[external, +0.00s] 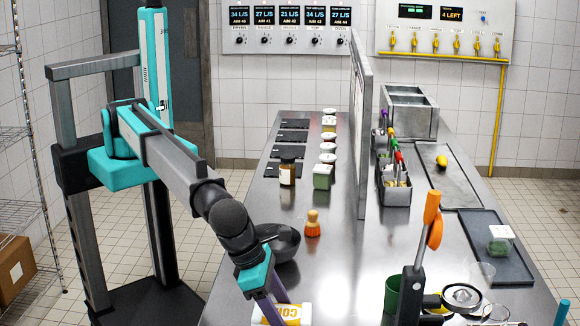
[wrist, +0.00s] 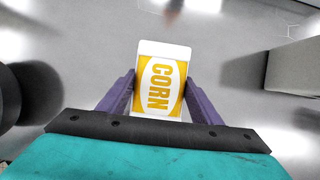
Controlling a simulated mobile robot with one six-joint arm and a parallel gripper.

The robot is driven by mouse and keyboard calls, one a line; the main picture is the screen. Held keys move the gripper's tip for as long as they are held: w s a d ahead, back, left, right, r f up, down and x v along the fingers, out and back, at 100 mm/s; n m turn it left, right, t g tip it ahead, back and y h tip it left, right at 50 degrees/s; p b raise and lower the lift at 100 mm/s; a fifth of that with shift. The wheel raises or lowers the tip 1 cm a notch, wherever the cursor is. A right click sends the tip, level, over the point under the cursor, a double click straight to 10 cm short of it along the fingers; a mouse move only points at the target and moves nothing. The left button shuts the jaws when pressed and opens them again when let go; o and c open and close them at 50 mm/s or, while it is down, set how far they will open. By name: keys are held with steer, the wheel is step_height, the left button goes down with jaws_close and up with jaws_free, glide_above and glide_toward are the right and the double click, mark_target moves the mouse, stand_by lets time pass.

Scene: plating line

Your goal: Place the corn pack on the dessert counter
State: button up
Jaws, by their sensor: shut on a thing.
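The corn pack (wrist: 160,82) is a white and yellow pack with CORN lettering. In the wrist view it sits between the two purple fingers of my gripper (wrist: 160,98), which are shut on its sides. In the external view the corn pack (external: 291,314) shows at the bottom edge, partly cut off, with my gripper (external: 275,310) at it over the near left part of the steel counter (external: 335,265). I cannot tell whether the pack touches the steel. No label marks which surface is the dessert counter.
A tall divider (external: 361,130) splits the counter. Jars (external: 287,172) and dark mats (external: 283,167) lie farther back. A dark tray (external: 500,262) holds a small box at right.

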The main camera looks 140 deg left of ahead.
steer(key=shift+f, duration=0.25)
steer(key=shift+f, duration=0.1)
steer(key=o, duration=1.4)
steer(key=b+v, duration=0.3)
steer(key=v, duration=0.9)
